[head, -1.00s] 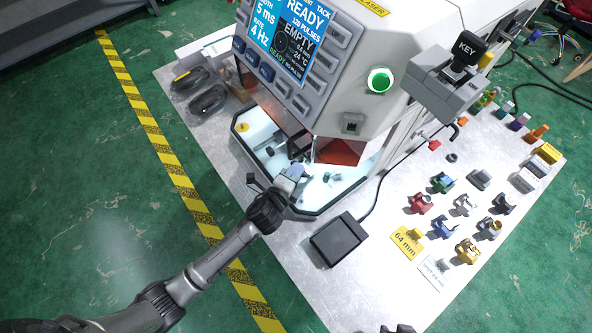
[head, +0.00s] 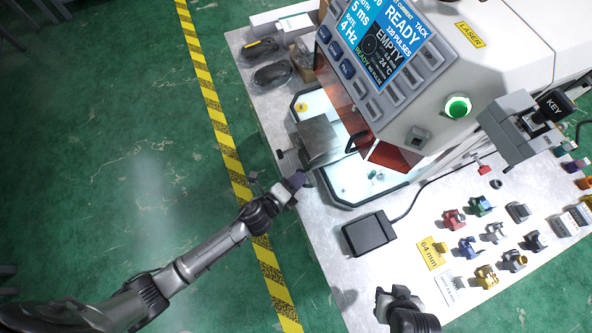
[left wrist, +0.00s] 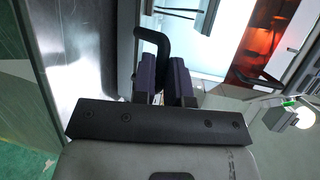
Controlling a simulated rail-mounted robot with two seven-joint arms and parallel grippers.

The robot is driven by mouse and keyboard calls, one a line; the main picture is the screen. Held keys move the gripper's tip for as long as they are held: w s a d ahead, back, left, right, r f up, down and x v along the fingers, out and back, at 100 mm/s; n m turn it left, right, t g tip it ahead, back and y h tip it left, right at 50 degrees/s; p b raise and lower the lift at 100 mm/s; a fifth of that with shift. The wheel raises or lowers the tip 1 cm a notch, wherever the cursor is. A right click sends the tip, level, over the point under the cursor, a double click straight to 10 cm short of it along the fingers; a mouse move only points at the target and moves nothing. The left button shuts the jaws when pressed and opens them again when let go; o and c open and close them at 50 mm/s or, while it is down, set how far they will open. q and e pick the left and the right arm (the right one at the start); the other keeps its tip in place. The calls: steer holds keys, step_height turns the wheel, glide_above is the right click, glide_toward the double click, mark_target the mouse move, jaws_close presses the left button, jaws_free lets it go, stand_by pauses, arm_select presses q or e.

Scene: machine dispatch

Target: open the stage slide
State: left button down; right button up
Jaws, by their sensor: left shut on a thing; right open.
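The stage slide (head: 318,138) is a bare grey metal plate standing out of the front of the laser machine's lit chamber. My left gripper (head: 297,181) is at the slide's near edge. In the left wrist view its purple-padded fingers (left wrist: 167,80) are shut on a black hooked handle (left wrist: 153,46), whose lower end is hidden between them. My right gripper (head: 393,298) is open and only partly visible at the bottom of the head view, apart from everything on the table.
The laser machine (head: 520,50) has a screen reading READY and EMPTY. A black pedal (head: 369,233) with a cable stands in front. Several coloured fixtures (head: 480,245) and a yellow 64 mm card (head: 432,253) lie at right.

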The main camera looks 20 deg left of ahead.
arm_select(q)
steer(key=shift+s+a, duration=0.1)
steer(key=c, duration=1.2)
jaws_free()
steer(key=shift+s+a, duration=0.1)
steer(key=shift+s, duration=0.1)
steer(key=v, duration=1.3)
steer(key=shift+s, duration=0.2)
